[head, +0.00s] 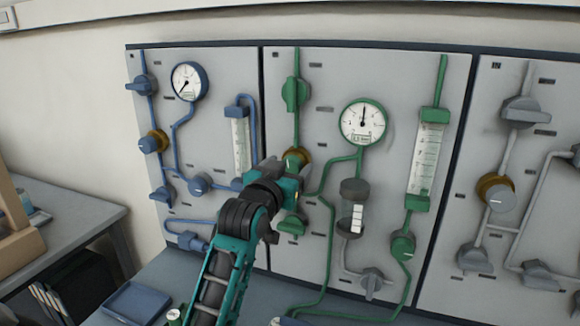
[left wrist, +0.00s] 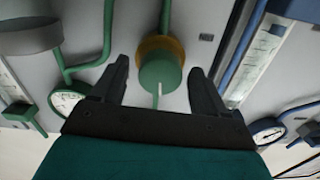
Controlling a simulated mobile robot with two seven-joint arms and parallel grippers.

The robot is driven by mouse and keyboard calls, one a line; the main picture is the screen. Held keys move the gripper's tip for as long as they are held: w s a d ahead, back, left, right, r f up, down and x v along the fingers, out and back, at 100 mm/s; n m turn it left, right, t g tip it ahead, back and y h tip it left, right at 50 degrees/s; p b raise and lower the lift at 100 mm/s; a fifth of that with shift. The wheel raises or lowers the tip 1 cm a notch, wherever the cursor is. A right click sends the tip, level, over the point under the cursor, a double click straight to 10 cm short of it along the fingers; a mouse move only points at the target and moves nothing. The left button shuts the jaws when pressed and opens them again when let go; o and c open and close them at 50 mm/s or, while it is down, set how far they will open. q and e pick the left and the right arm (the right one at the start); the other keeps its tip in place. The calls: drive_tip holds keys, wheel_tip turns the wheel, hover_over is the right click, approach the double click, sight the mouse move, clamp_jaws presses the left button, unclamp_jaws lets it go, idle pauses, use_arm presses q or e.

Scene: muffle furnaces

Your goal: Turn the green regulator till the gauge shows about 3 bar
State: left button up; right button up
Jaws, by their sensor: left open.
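The green regulator (head: 296,158) is a round green knob with a brass-coloured collar on the middle panel; my left gripper partly covers it in the head view. The left wrist view shows its knob (left wrist: 160,76) with a pale mark toward the gripper. My left gripper (head: 293,180) is open, its fingers (left wrist: 159,72) on either side of the knob with visible gaps. The green gauge (head: 363,122) is upper right of the regulator. Its needle points almost straight up; its small readout is too blurred to read surely. My right gripper is not in view.
A green valve handle (head: 295,94) is above the regulator, and another green handle (head: 292,224) is below it. A dark flow fitting (head: 354,190) is at the right. The blue panel (head: 222,75) is at the left, with a blue tray (head: 137,301) on the bench below.

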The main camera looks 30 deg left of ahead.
use_arm(q)
drive_tip(key=shift+w+a, duration=0.1)
drive_tip(key=shift+w, duration=0.45)
drive_tip(key=c, duration=1)
drive_tip(key=shift+c, duration=0.2)
